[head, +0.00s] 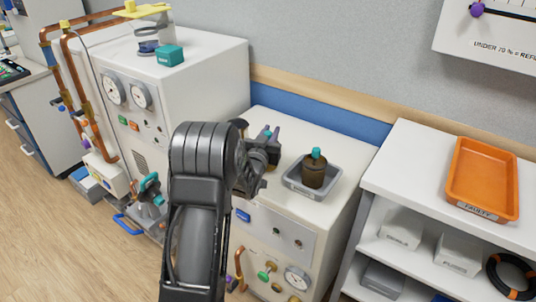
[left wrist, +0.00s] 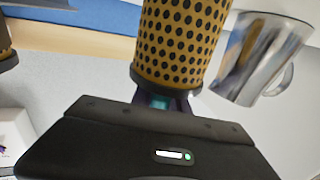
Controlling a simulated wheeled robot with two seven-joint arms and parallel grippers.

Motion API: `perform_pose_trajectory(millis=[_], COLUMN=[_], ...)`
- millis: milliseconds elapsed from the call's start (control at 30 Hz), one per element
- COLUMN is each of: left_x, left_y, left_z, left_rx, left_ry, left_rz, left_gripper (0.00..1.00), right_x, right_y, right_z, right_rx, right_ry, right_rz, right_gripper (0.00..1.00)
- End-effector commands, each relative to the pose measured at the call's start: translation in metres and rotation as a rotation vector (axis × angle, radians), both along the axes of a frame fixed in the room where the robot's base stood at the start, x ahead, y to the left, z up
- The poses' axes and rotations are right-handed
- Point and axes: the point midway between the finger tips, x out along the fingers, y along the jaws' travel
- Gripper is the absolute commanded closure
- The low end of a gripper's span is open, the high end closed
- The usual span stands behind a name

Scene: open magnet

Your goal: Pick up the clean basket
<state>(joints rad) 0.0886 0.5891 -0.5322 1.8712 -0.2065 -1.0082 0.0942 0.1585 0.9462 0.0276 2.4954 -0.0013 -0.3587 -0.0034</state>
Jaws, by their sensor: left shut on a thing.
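A yellow-brass basket (left wrist: 183,40), a cylinder full of dark round holes, fills the top middle of the left wrist view. Its teal end (left wrist: 160,100) meets my left gripper (left wrist: 160,110), which is shut on it; the fingertips are mostly hidden. In the head view my left gripper (head: 262,158) is above the white cabinet, left of a grey tray, and largely hides what it holds. A dark brown cylinder (head: 314,174) with a teal knob stands in the grey tray (head: 306,190). My right gripper is not in view.
A shiny metal mug (left wrist: 262,58) is right of the basket in the left wrist view. A white machine with gauges (head: 185,95) stands left of my arm. An orange tray (head: 482,180) lies on the white shelf unit (head: 405,165) at right. The wall is close behind.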

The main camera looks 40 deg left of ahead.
Motion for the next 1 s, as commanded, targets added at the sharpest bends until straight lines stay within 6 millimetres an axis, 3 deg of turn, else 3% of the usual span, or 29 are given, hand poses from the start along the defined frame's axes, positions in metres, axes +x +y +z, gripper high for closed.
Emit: perform_pose_trajectory(millis=[367,800,1000], left_x=[0.0,0.0,0.0], left_y=[0.0,0.0,0.0], left_z=[0.01,0.088,0.1], left_rx=[0.001,-0.001,0.0], left_ry=[-0.002,-0.004,-0.001], left_rz=[0.0,0.0,0.0], left_gripper=[1.0,1.0,1.0], right_x=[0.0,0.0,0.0], right_y=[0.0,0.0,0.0], right_z=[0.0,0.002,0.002], right_rx=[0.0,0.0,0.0], right_ry=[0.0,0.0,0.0], right_rz=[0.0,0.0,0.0], right_gripper=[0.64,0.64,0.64])
